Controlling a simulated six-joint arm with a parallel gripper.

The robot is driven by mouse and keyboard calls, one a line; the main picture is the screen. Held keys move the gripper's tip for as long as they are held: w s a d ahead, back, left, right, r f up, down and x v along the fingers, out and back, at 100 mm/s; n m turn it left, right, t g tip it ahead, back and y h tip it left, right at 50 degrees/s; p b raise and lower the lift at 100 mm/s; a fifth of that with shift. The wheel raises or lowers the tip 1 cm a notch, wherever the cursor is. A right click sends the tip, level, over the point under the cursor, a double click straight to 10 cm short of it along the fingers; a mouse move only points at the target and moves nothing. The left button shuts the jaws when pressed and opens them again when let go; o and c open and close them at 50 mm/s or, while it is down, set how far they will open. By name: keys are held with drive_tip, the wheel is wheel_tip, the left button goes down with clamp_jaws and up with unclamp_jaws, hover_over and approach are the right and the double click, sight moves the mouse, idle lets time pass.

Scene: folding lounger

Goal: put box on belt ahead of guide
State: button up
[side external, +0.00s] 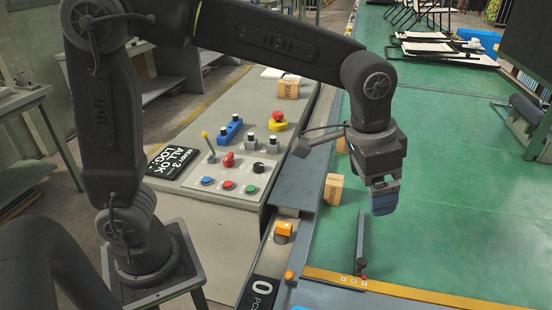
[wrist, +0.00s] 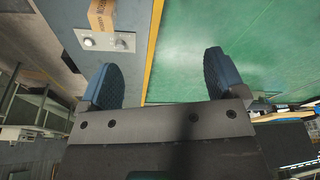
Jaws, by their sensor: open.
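A small cardboard box (side external: 333,189) sits at the left edge of the green belt (side external: 450,200), just left of my gripper (side external: 384,200). Another box (side external: 342,145) is farther back along that edge, partly hidden by my wrist. A third box (side external: 289,87) stands on the far end of the control console.
The console (side external: 225,175) has several buttons, a lever and a red emergency knob (side external: 277,120). A yellow numbered strip (side external: 420,293) crosses the belt's near end. White lounger frames (side external: 440,50) lie at the belt's far end. The belt right of my gripper is clear.

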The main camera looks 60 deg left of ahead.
drive_tip(key=s+a+n+t+y, duration=0.1)
drive_tip(key=s+a+n+t, duration=0.2)
drive_tip(key=s+a, duration=1.2)
drive_tip(key=shift+r+n, duration=0.2)
drive_tip(key=shift+n, duration=0.7)
drive_tip(key=shift+s+a+f, duration=0.25)
drive_tip(key=shift+s, duration=0.1)
drive_tip(key=shift+w+r, duration=0.1)
